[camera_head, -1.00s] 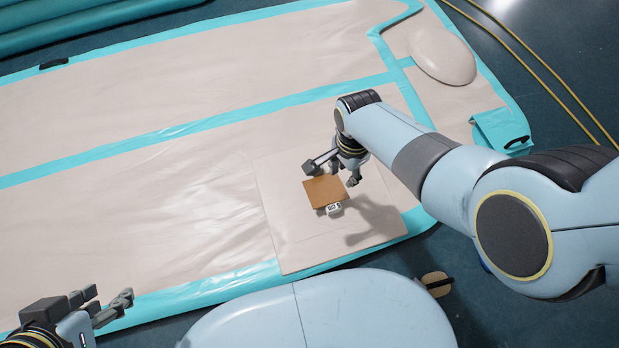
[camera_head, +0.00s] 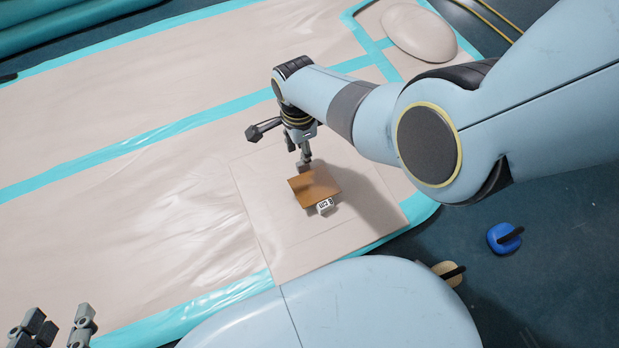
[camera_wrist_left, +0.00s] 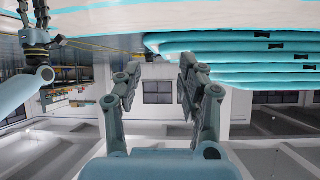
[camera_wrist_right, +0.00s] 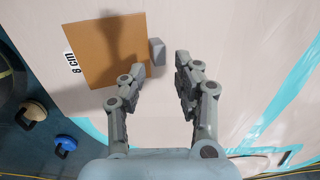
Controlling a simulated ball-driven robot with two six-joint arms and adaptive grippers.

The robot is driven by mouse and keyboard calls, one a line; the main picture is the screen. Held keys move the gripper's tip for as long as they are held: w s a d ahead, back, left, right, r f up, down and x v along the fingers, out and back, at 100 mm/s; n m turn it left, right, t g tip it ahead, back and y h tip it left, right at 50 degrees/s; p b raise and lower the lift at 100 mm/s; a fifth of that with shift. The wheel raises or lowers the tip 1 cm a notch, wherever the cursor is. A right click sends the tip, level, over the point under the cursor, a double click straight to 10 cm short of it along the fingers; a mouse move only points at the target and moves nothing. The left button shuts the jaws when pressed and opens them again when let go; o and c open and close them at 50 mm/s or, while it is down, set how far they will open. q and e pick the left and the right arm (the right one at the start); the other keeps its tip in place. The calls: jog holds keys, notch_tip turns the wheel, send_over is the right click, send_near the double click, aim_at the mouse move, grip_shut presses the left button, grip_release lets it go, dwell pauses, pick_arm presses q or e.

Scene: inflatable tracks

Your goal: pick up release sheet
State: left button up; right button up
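The brown square release sheet (camera_head: 318,184) lies on a beige square panel (camera_head: 265,225), with a white "8 cm" tag (camera_head: 325,206) at its near edge. A small grey block (camera_wrist_right: 157,52) shows at the sheet's edge in the right wrist view, where the sheet (camera_wrist_right: 100,65) is at upper left. My right gripper (camera_head: 284,146) is open and empty above the sheet's far-left side, its fingers spread. Whether a fingertip touches anything, I cannot tell. My left gripper (camera_head: 62,320) is open and empty at the lower left, well away from the sheet.
A large beige inflatable with turquoise strips (camera_head: 150,140) spreads under everything. A beige dome (camera_head: 420,32) stands at the back right. A blue handled tool (camera_head: 503,238) and a tan handled one (camera_head: 446,272) lie on the dark floor at right.

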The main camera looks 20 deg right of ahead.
aim_at(311, 180)
jog(key=f+b, duration=0.2)
jog(key=f, duration=0.1)
jog(key=shift+s+d, duration=0.1)
jog(key=shift+s, duration=0.1)
notch_tip(311, 180, down, 2)
jog(key=shift+f+b, duration=0.1)
jog(key=shift+b, duration=0.95)
pick_arm(q)
jog(key=w+d+r+m+t+h, duration=0.1)
jog(key=w+r+t, duration=0.4)
jog(key=r, duration=0.6)
jog(key=w+d+r+m+t+h, duration=0.1)
jog(key=w+r+t, duration=0.5)
jog(key=r, duration=0.6)
jog(key=shift+d+r+m+t+h, duration=0.25)
jog(key=shift+d+m+t+h, duration=0.2)
jog(key=shift+h, duration=0.45)
jog(key=shift+w+a, duration=0.1)
jog(key=shift+a, duration=0.05)
pick_arm(e)
jog(key=shift+c, duration=0.4)
grip_shut()
